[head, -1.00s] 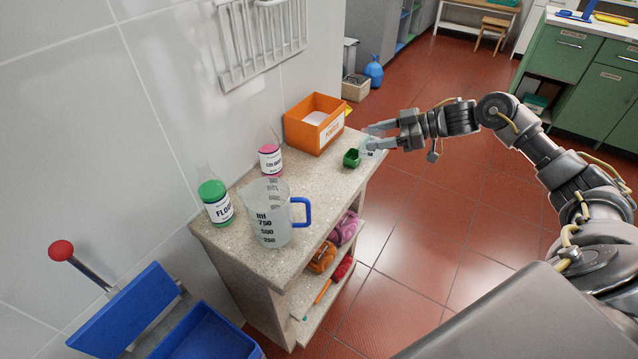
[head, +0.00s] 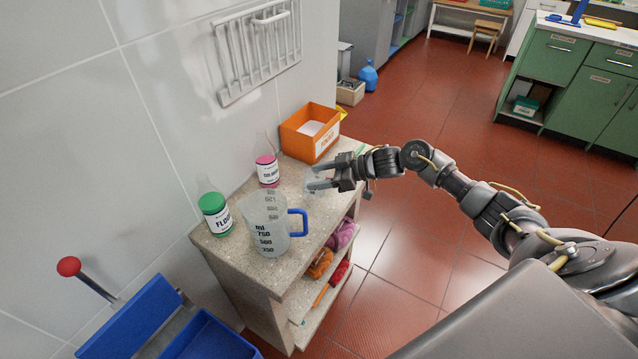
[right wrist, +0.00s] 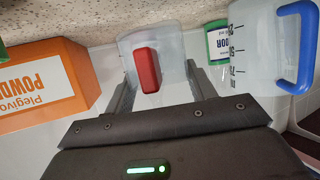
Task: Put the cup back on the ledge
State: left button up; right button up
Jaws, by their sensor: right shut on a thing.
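My right gripper (head: 318,174) is shut on a small clear cup (head: 313,184), over the right part of the speckled stone ledge (head: 325,211). In the right wrist view the see-through cup (right wrist: 176,50) sits between the two fingers, with a red block-shaped part facing the camera. Whether the cup touches the stone cannot be told. My left gripper is out of view.
A clear measuring jug (head: 268,228) with a blue handle stands left of the cup. A green-capped bottle (head: 215,214) and a pink-capped bottle (head: 267,171) stand near the wall. An orange box (head: 310,133) is at the back.

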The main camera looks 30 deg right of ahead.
notch_tip(320, 180, down, 3)
jog(key=shift+a+r+p, duration=0.1)
jog(key=shift+r+p, duration=0.1)
jog(key=shift+p, duration=0.15)
jog(key=shift+w+f, duration=0.1)
jog(key=shift+f, duration=0.15)
jog(key=shift+f, duration=0.2)
jog(key=o, duration=1)
jog(key=shift+r, duration=0.1)
